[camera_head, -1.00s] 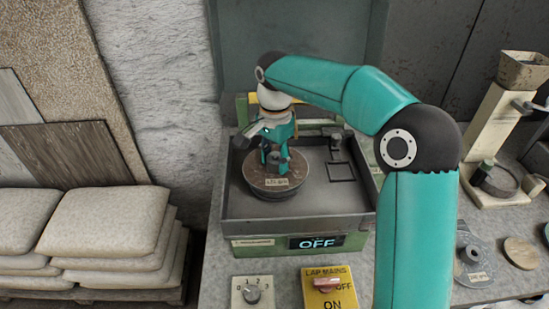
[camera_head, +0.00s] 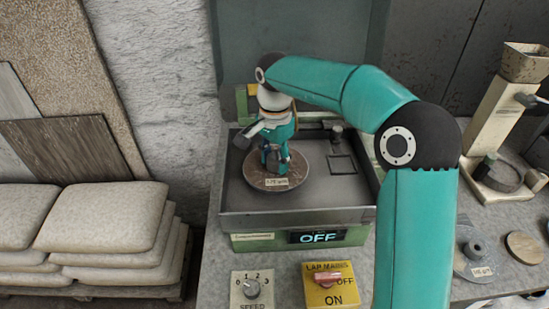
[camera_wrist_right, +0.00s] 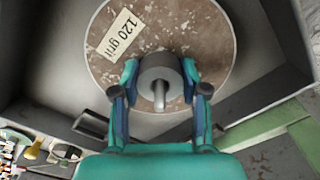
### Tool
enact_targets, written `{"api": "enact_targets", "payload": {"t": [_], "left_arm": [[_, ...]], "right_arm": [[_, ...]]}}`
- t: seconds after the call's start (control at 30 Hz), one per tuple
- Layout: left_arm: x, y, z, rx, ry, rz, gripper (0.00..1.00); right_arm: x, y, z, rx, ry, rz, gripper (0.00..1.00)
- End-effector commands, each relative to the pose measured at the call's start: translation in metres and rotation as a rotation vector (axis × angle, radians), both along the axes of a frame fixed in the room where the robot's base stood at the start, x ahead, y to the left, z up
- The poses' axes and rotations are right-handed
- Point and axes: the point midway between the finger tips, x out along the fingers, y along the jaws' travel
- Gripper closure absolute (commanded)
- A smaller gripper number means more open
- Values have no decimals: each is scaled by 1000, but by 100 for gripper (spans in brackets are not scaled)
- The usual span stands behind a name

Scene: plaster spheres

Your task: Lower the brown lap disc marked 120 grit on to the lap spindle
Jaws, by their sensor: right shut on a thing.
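The brown lap disc (camera_head: 262,179) lies level in the grey basin of the lap machine. Its pale label reads 120 grit in the right wrist view (camera_wrist_right: 118,34). My right gripper (camera_head: 275,160) is above the disc's middle, shut on its grey hub (camera_wrist_right: 158,72), with one finger on each side. A pale metal pin (camera_wrist_right: 159,95), which looks like the spindle tip, shows at the hub's middle in the right wrist view. The rest of the spindle is hidden under the disc. I cannot tell whether the disc bears fully on what is below. My left gripper is out of view.
The basin wall (camera_head: 300,217) surrounds the disc, and a raised lid (camera_head: 300,30) stands behind. The machine display reads OFF. A speed knob (camera_head: 252,288) and a yellow lap mains switch (camera_head: 330,285) sit in front. Another disc (camera_head: 476,258) lies at right.

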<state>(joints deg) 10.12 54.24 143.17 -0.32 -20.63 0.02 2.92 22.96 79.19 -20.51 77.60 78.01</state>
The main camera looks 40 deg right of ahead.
Motion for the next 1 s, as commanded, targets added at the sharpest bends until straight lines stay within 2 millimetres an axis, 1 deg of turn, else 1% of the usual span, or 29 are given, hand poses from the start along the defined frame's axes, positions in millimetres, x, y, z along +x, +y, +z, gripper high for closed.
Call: {"api": "enact_targets", "payload": {"t": [0.37,0.4,0.53,0.57,1.0], "left_arm": [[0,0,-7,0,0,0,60],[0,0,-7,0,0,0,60],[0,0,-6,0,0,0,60],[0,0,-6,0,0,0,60],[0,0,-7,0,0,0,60]], "right_arm": [[0,0,-9,-1,-1,0,100],[0,0,-8,-1,-2,0,51],[0,0,-8,0,-1,0,30],[0,0,-8,0,-1,0,27],[0,0,-9,0,1,0,27]]}}
